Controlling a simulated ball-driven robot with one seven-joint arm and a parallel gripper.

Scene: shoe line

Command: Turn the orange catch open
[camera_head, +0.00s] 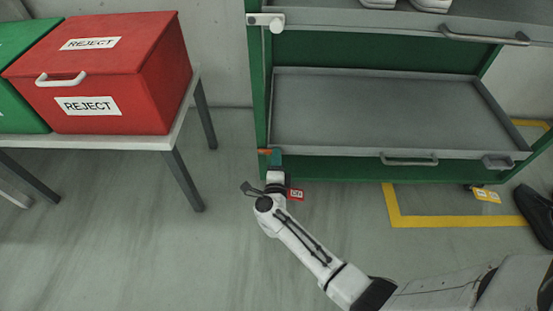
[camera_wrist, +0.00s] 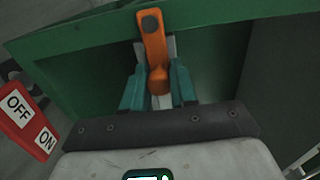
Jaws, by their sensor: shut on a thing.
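The orange catch (camera_wrist: 152,45) is a short lever with a round pivot at its upper end, on the green frame of the cart. In the wrist view it points down toward my gripper (camera_wrist: 158,84), with its knobbed end between the two teal fingers. My gripper is shut on that end. In the head view only a small orange bit of the catch (camera_head: 264,151) shows at the cart's lower left corner, just left of my gripper (camera_head: 276,158). The fingers hide the rest there.
The green cart (camera_head: 258,85) has a grey tray shelf (camera_head: 390,110) with handles. A red OFF/ON tag (camera_wrist: 27,122) is at the left in the wrist view. A red reject bin (camera_head: 125,80) stands on a table at left. A black shoe (camera_head: 536,212) is at far right. Floor left of my arm is clear.

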